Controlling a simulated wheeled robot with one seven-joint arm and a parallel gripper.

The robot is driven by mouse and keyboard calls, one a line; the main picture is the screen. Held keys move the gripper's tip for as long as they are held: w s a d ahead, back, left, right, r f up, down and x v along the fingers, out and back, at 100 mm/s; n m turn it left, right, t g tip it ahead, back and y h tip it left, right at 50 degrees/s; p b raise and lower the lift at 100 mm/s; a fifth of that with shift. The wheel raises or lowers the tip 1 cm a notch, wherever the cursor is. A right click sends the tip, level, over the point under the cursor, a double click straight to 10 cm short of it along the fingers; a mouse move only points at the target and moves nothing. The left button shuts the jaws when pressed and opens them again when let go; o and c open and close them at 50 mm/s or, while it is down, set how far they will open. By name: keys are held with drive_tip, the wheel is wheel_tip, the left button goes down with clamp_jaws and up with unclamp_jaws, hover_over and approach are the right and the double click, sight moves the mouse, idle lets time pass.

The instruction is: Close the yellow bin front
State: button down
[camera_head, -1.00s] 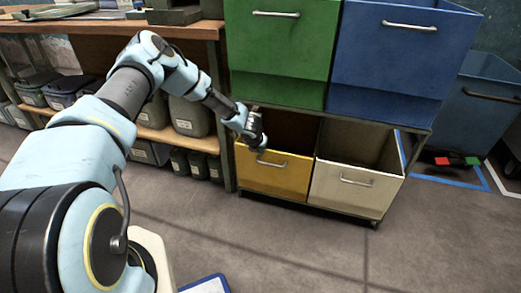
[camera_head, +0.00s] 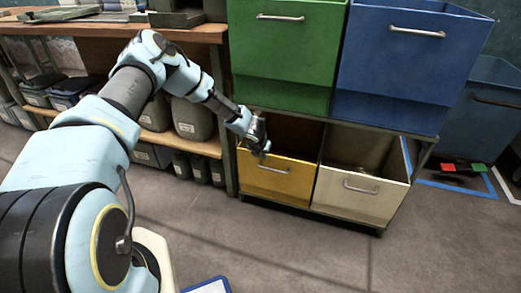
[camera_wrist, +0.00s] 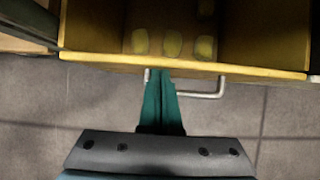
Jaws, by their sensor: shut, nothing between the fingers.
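The yellow bin (camera_head: 278,182) is at the lower left of the rack in the head view. Its front stands open, with the dark inside showing above the top edge. In the wrist view, its yellow rim (camera_wrist: 250,71) runs across the picture, and a bar handle (camera_wrist: 205,94) sticks out from its front. My gripper (camera_head: 265,152) is shut and empty at the top edge of the front. In the wrist view, the gripper's teal fingers (camera_wrist: 160,76) reach the rim beside the left end of the handle. I cannot tell whether they touch.
A green bin (camera_head: 285,60) and a blue bin (camera_head: 400,70) sit above. An open cream bin (camera_head: 355,195) is on the right. A wooden shelf unit (camera_head: 190,140) stands left.

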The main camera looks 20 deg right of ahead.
drive_tip(key=s+a+r+m+p, duration=0.1)
drive_tip(key=s+a+r+m, duration=0.2)
drive_tip(key=a+r+m, duration=0.7)
drive_tip(key=s+a+r+m, duration=0.2)
drive_tip(key=a+r+m, duration=0.4)
drive_tip(key=a+r, duration=0.5)
drive_tip(key=s+a+r+m+g+y, duration=0.1)
drive_tip(key=s+a+r+m+y, duration=0.1)
drive_tip(key=s+a+r+m, duration=0.55)
drive_tip(key=s+a+r+m+g+y, duration=0.2)
drive_tip(key=s+a+r+m, duration=0.3)
drive_tip(key=s+a, duration=0.5)
wheel_tip(320, 180, up, 20)
drive_tip(key=w+a+p, duration=0.2)
drive_tip(key=p, duration=1.8)
drive_tip(key=shift+w+a, duration=0.15)
